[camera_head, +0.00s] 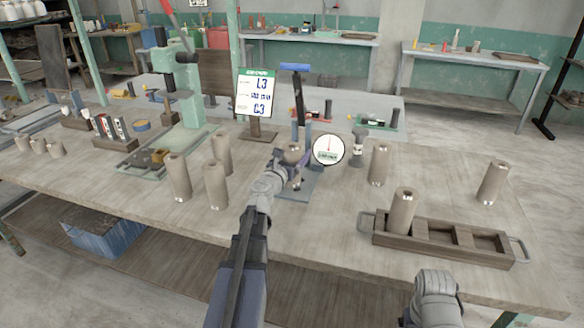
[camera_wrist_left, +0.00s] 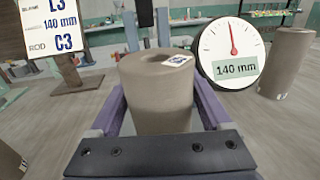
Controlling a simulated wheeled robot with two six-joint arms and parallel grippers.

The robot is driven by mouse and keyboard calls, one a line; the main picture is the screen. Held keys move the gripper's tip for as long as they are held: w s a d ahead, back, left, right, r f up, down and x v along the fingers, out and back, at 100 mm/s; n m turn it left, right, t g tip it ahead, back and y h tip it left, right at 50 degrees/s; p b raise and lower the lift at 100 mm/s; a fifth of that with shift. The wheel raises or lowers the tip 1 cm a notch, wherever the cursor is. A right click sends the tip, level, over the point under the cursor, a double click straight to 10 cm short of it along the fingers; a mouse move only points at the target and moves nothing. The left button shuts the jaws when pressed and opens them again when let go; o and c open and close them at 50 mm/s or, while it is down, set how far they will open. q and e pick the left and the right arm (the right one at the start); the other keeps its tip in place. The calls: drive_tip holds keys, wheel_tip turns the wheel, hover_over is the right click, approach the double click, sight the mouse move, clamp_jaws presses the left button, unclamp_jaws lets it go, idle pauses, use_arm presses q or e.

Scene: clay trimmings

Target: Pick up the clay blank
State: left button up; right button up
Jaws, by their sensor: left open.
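A brown clay blank (camera_wrist_left: 156,105), a cylinder with a hole and a small white label on top, stands upright between the two purple fingers of my left gripper (camera_wrist_left: 160,92) in the left wrist view. The fingers are open, one on each side; whether either touches it cannot be told. In the head view my left gripper (camera_head: 291,165) is at the measuring stand (camera_head: 299,189) and hides most of the blank. The round dial (camera_head: 328,149) beside it reads 140 mm in the left wrist view. My right gripper (camera_head: 437,284) is low at the right; its jaws do not show clearly.
Other blanks stand left (camera_head: 216,185) and right (camera_head: 378,165) of the stand, and one (camera_head: 493,182) near the right edge. A wooden tray (camera_head: 440,240) holds a blank (camera_head: 402,210). A sign (camera_head: 256,94) reads L3, 140 mm, C3. The table front centre is clear.

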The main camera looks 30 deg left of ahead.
use_arm(q)
drive_tip(key=shift+w, duration=0.25)
clamp_jaws()
idle(0.5)
